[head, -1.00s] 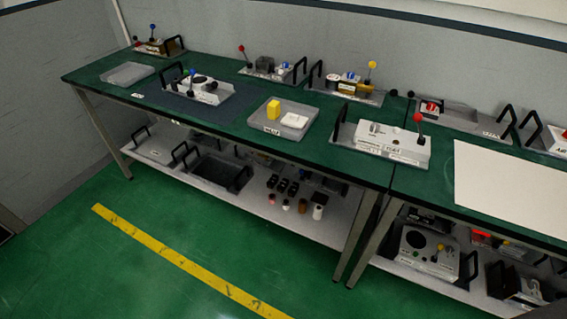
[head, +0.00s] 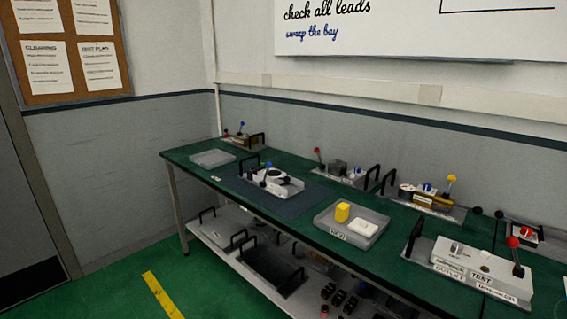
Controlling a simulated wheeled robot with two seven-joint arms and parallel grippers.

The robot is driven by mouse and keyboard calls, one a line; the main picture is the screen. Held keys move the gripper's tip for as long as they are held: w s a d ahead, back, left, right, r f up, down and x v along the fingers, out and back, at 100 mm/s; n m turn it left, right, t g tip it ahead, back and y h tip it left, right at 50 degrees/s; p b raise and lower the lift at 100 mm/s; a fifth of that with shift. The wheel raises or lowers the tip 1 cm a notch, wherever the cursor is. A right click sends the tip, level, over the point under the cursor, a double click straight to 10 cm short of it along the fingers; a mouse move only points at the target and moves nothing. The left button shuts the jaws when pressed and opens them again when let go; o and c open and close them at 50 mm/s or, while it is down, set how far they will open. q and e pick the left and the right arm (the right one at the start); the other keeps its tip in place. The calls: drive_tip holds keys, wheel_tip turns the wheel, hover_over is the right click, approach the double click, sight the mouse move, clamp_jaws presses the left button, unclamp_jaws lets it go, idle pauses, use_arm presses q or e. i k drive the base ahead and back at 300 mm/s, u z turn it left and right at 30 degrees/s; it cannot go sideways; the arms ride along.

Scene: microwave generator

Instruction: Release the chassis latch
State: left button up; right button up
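A white-topped unit (head: 277,183) with a black handle, a blue-knobbed lever and dark round parts sits on a dark blue mat (head: 300,200) on the green bench. A larger white unit (head: 478,265) at the right has a red-knobbed lever, a black handle and front labels, one reading TEST. I cannot tell which unit is the chassis or make out a latch on either. Neither of my grippers is in view.
A grey tray (head: 345,236) holds a yellow block (head: 342,212) and a white block (head: 362,228). An empty-looking tray (head: 212,158) lies at the far left. Several lever units line the wall. The lower shelf (head: 225,240) holds more parts. Green floor is open at front left.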

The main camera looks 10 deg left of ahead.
sight(268, 165)
drive_tip(key=z, duration=0.2)
drive_tip(key=i, duration=0.85)
drive_tip(key=z, duration=0.5)
